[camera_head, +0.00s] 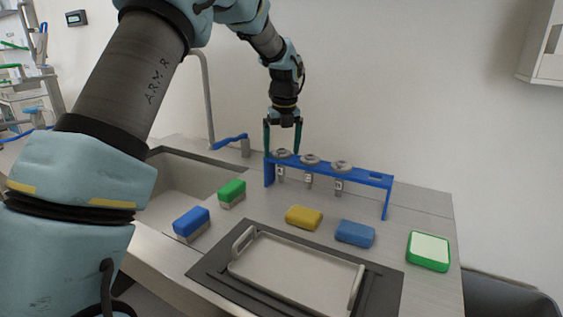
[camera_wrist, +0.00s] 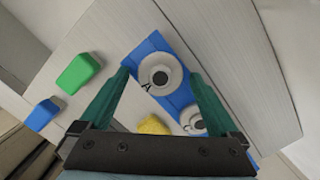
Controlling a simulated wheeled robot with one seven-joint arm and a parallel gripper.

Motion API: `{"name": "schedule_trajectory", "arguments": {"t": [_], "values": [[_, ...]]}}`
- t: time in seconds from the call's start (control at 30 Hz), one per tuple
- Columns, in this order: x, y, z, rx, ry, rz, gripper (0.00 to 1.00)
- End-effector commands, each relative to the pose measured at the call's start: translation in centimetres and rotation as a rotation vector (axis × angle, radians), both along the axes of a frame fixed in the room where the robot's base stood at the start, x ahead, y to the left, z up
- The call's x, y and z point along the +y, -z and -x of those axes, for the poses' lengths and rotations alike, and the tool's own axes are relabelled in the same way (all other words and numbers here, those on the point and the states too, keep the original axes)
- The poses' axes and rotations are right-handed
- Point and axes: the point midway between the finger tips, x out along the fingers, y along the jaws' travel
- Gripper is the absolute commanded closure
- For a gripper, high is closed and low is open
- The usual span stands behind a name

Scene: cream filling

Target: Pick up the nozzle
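Three grey nozzles sit in a row in a blue rack (camera_head: 374,178), their round tops above the bar and narrow bodies hanging below. They are the left nozzle (camera_head: 281,175), the middle nozzle (camera_head: 309,181) and the right nozzle (camera_head: 339,186). My gripper (camera_head: 282,150) points down at the left end of the rack, open and empty. In the wrist view, the left nozzle (camera_wrist: 160,74) lies between the two spread green fingers; I cannot tell whether either touches it. A second nozzle (camera_wrist: 192,120) is partly hidden behind the right finger.
The rack's right-end slot (camera_head: 375,176) looks empty. In front lie a metal tray (camera_head: 295,270) on a dark mat, and yellow (camera_head: 304,217), blue (camera_head: 355,233) and green-white (camera_head: 428,250) blocks. A sink (camera_head: 185,180) and faucet (camera_head: 208,100) stand left of the rack.

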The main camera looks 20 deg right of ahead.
Motion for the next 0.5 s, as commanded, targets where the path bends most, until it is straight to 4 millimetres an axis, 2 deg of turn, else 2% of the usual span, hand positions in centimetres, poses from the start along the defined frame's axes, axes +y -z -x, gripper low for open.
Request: {"name": "schedule_trajectory", "arguments": {"t": [0.07,0.5], "values": [[0.0,-0.02,-0.01,0.0,0.0,0.0,0.14],[0.01,-0.04,0.0,0.0,0.0,0.0,0.63]]}}
